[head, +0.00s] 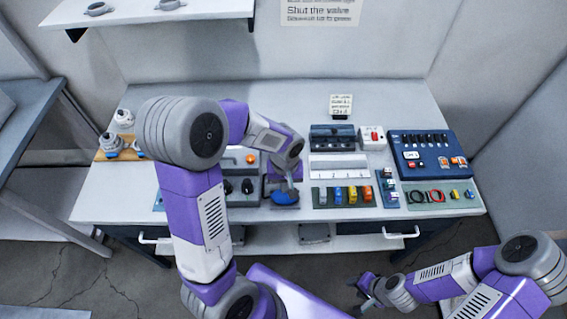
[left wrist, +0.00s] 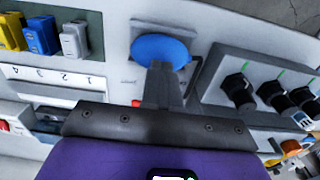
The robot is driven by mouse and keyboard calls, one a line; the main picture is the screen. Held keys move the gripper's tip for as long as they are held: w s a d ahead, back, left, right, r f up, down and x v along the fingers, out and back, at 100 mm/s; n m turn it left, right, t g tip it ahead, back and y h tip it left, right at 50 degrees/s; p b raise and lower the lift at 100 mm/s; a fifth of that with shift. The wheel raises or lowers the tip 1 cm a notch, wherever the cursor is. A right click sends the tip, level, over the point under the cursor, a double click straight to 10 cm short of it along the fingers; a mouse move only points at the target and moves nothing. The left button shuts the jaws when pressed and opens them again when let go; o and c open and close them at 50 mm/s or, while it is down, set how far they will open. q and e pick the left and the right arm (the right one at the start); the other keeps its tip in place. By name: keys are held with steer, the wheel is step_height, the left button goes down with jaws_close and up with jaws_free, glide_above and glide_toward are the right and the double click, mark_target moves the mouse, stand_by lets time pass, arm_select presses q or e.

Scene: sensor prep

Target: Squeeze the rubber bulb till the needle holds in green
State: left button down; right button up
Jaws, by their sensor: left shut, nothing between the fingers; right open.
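The blue rubber bulb (head: 285,198) sits on a small grey plate at the front middle of the bench. It also shows in the left wrist view (left wrist: 152,47) as a blue oval. My left gripper (head: 290,184) is over the bulb, pointing down. In the left wrist view its fingers (left wrist: 165,72) are together with nothing between them, and their tips overlap the bulb's near edge. I cannot tell whether they touch it. My right gripper (head: 367,293) is open and empty, low in front of the bench. I cannot make out a gauge needle or a green zone.
A grey box with black knobs (left wrist: 240,90) stands close beside the bulb. Coloured blocks (head: 345,195) lie to the bulb's right, with a blue switch panel (head: 432,148) further right. White cups (head: 112,143) stand at the left.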

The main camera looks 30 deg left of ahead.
arm_select(q)
steer(key=shift+f+b, duration=1.3)
steer(key=shift+f, duration=0.2)
stand_by(0.7)
steer(key=shift+r, duration=0.1)
steer(key=shift+r+p, duration=2.8)
steer(key=shift+r, duration=0.7)
steer(key=shift+f, duration=0.15)
